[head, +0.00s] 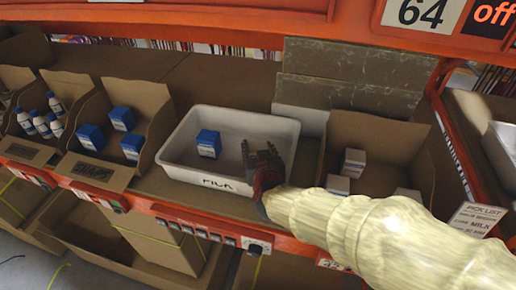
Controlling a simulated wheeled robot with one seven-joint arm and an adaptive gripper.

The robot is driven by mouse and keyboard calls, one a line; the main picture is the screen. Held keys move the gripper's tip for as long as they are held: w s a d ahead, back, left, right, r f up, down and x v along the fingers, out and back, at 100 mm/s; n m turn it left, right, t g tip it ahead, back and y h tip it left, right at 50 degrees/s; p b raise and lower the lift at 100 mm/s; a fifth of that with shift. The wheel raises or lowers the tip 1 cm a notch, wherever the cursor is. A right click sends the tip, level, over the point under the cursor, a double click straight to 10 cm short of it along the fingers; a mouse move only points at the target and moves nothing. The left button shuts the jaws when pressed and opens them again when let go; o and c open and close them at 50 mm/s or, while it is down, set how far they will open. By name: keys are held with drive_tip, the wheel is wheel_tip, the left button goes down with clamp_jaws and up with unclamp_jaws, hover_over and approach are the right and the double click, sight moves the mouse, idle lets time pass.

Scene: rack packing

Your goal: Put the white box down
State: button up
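My gripper (259,153) is over the right part of the white tote (183,171), which is marked at its front. Its dark fingertips look apart, and I see no white box between them. What lies behind and below the fingers is hidden. A blue box (208,144) stands in the left part of the tote. White boxes stand in the cardboard bin (385,134) to the right: one at the back (354,163), one near the front left (338,184), and one (407,194) partly hidden by my arm.
Left of the tote, a cardboard bin (151,103) holds blue boxes (122,118). Farther left, another bin holds several white bottles with blue caps (41,124). An orange shelf edge (150,207) runs along the front, and a pick list card (474,218) stands at the right.

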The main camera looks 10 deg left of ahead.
drive_tip(key=o, duration=0.5)
drive_tip(key=shift+c, duration=0.2)
drive_tip(key=shift+r, duration=0.15)
drive_tip(key=p+v, duration=0.2)
drive_tip(key=v, duration=1)
drive_tip(key=shift+p, duration=0.3)
